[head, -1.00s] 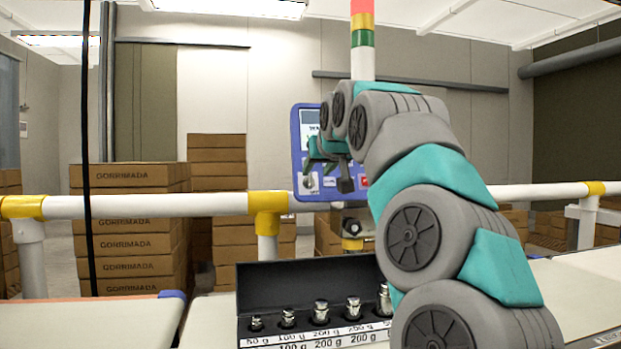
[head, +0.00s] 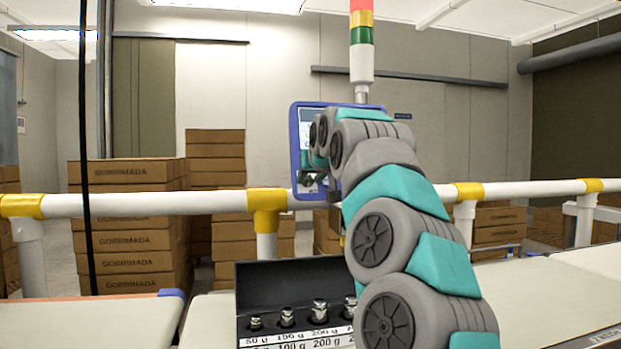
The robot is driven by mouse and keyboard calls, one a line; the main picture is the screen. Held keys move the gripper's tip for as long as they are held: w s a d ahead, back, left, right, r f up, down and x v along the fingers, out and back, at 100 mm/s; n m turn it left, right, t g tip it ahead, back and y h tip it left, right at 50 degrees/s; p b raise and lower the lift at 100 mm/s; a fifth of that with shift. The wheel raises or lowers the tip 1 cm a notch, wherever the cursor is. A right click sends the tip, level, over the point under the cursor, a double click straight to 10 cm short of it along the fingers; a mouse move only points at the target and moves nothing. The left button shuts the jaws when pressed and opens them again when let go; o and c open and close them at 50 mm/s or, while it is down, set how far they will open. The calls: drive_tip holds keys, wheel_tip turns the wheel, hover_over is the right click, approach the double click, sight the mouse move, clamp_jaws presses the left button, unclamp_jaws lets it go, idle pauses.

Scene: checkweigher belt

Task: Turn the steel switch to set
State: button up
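In the head view my gripper (head: 314,182) is at the panel's lower left, where the steel switch showed a second ago. The gripper is small and dark here, and most of it is behind my wrist. The steel switch itself is hidden now. I cannot tell whether the fingers are open, shut or touching it.
A black case (head: 290,275) of steel weights lies below my arm. Belts lie at left (head: 90,322) and right (head: 560,300). Cartons (head: 125,240) are stacked behind, and a signal tower (head: 361,60) rises above.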

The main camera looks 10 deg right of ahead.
clamp_jaws()
drive_tip(key=shift+f+m, duration=0.1)
drive_tip(key=shift+m, duration=0.2)
drive_tip(key=m+b, duration=0.2)
drive_tip(key=m, duration=0.1)
drive_tip(key=shift+d, duration=0.15)
drive_tip(key=m+y+b, duration=0.1)
drive_tip(key=m, duration=0.3)
drive_tip(key=shift+b, duration=0.3)
drive_tip(key=m+b, duration=0.1)
drive_tip(key=m, duration=0.3)
drive_tip(key=shift+f+m+t, duration=0.15)
drive_tip(key=shift+m+t, duration=0.15)
drive_tip(key=shift+m, duration=0.1)
drive_tip(key=m+b, duration=0.1)
drive_tip(key=m, duration=0.3)
drive_tip(key=shift+d+y+b, duration=0.1)
drive_tip(key=shift+y+b, duration=0.3)
drive_tip(key=shift+m, duration=0.4)
